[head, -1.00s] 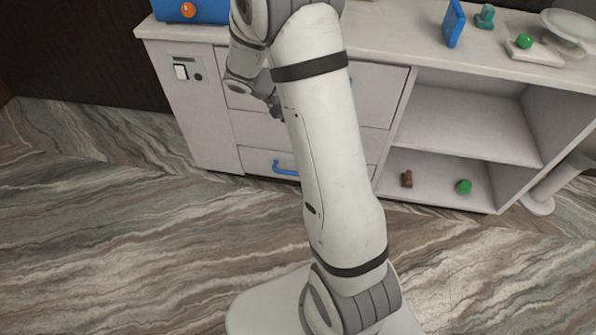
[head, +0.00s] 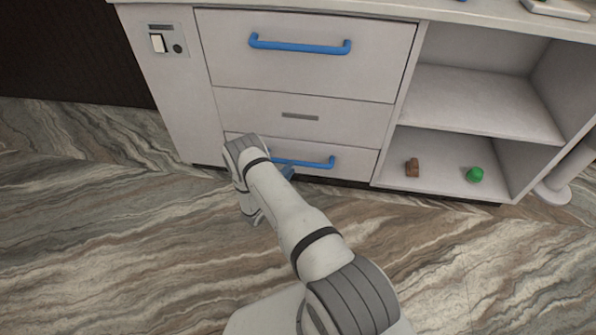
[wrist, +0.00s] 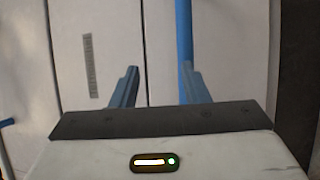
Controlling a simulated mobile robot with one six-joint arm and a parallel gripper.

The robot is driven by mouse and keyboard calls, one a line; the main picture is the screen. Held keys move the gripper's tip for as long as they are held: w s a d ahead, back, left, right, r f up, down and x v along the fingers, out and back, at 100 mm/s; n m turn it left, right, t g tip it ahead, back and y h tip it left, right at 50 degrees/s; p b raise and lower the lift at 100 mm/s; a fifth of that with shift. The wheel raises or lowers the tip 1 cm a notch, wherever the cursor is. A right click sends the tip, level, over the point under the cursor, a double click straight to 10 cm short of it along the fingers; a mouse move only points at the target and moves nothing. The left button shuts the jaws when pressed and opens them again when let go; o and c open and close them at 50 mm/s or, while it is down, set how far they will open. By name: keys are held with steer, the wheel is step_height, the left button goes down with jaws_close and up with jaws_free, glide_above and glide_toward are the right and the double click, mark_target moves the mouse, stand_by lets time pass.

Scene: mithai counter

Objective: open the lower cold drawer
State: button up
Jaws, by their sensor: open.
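The lower cold drawer (head: 350,160) is the bottom front in the left part of the cabinet, and it looks closed. Its blue bar handle (head: 318,163) shows to the right of my arm; my arm hides its left end. In the wrist view the handle (wrist: 183,30) runs upright, close to the right finger and within the gap between the fingers. My gripper (wrist: 160,75) is open and empty, facing the drawer front. In the head view my gripper (head: 287,173) is mostly hidden behind my wrist, with a blue fingertip showing by the handle.
Above are a middle panel with a grey slot (head: 300,117) and an upper drawer with a blue handle (head: 300,46). Open shelves at right hold a brown item (head: 412,167) and a green item (head: 475,175). A switch panel (head: 162,43) is at left. The marbled floor (head: 110,260) in front is clear.

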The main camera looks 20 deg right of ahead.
mark_target(298, 164)
steer(key=shift+n+t+y, duration=0.3)
steer(key=shift+n+t, duration=0.1)
steer(key=shift+t, duration=0.2)
steer(key=w+d, duration=0.1)
steer(key=d, duration=0.1)
steer(key=w+d+f+b, duration=0.2)
steer(key=d, duration=0.1)
steer(key=shift+w+d+f, duration=0.2)
steer(key=shift+w+d, duration=0.1)
steer(key=shift+d, duration=0.05)
jaws_close()
